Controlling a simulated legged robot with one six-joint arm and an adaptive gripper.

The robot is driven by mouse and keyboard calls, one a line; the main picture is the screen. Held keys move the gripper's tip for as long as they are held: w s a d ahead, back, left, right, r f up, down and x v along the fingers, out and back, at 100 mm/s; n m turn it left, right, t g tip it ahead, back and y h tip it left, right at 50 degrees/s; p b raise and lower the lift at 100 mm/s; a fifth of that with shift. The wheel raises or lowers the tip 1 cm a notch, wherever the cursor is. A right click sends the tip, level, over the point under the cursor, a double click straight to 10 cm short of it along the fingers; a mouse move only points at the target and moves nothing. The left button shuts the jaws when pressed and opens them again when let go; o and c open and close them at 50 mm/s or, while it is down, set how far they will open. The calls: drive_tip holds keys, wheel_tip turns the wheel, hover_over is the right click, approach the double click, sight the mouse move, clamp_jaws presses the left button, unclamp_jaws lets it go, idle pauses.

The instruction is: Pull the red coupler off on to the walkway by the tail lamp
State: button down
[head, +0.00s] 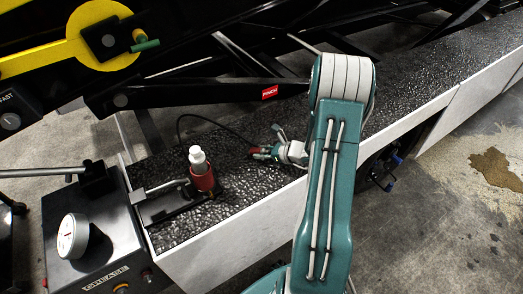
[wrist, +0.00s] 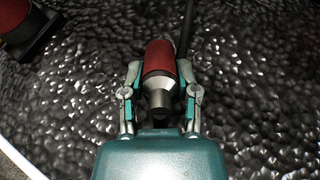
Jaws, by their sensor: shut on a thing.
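The red coupler (wrist: 160,62) has a dark tapered metal end that points toward my palm. My gripper (wrist: 160,85) is shut on it, with one finger on each side. In the head view the coupler (head: 256,151) shows as a small red piece at the tip of my gripper (head: 270,150), low over the walkway (head: 235,185). I cannot tell if it touches the surface. A black cable runs from it in an arc to the left.
A black beam (head: 200,93) with a red label crosses behind the walkway. Bare textured walkway lies between lamp and gripper.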

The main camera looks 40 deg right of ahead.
drive_tip(key=shift+a, duration=0.15)
drive_tip(key=shift+c, duration=1.3)
unclamp_jaws()
drive_tip(key=shift+a+r, duration=0.1)
drive_tip(key=shift+a, duration=0.1)
drive_tip(key=shift+d, duration=0.2)
drive_tip(key=shift+d, duration=0.1)
drive_tip(key=v, duration=1.1)
drive_tip(key=shift+s+d+r, duration=0.1)
drive_tip(key=shift+s+d, duration=0.05)
drive_tip(key=shift+s, duration=0.25)
